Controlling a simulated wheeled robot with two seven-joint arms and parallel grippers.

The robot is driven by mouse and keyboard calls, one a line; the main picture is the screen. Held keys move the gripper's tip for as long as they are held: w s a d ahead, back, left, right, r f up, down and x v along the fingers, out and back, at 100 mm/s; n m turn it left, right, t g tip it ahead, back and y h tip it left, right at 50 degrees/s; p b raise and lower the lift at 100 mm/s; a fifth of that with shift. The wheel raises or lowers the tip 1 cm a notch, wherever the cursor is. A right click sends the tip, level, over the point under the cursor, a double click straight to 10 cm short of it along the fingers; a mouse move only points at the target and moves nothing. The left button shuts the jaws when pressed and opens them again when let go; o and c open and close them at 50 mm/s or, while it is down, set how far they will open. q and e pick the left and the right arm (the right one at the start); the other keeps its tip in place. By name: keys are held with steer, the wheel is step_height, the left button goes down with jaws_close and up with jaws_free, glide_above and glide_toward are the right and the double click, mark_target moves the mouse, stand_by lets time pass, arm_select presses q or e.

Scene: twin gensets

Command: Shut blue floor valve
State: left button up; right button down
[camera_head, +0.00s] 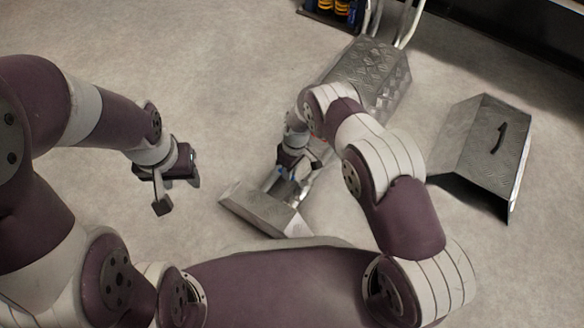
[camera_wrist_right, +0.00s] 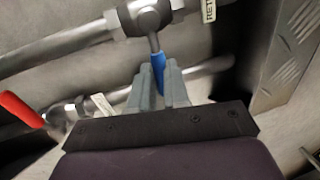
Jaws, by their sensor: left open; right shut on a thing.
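The blue valve handle (camera_wrist_right: 158,68) shows in the right wrist view, on a metal stem below a valve body (camera_wrist_right: 146,18) on a pipe. My right gripper (camera_wrist_right: 165,82) is shut on the blue handle, with a finger on each side of it. In the head view my right gripper (camera_head: 295,170) reaches down into the open floor channel, where a little blue shows at its fingers. The arm hides most of the valve there. My left gripper (camera_head: 172,190) is open and empty above the bare floor at the left.
A red handle (camera_wrist_right: 20,108) sits on a second pipe at the left of the right wrist view, near a white tag (camera_wrist_right: 103,104). A tread-plate cover (camera_head: 375,80) lies beyond my right gripper. A lifted cover with a handle (camera_head: 485,150) lies at the right. A sloped metal piece (camera_head: 262,210) is in front.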

steer(key=shift+s+a+n, duration=0.1)
steer(key=shift+s+n, duration=0.05)
steer(key=shift+n, duration=0.25)
steer(key=c, duration=1.1)
jaws_free()
steer(key=shift+r, duration=0.1)
step_height(320, 180, up, 12)
steer(key=w+d+p, duration=0.1)
steer(key=w+p, duration=0.1)
steer(key=p, duration=0.5)
steer(key=shift+d, duration=0.25)
steer(key=shift+r, duration=0.1)
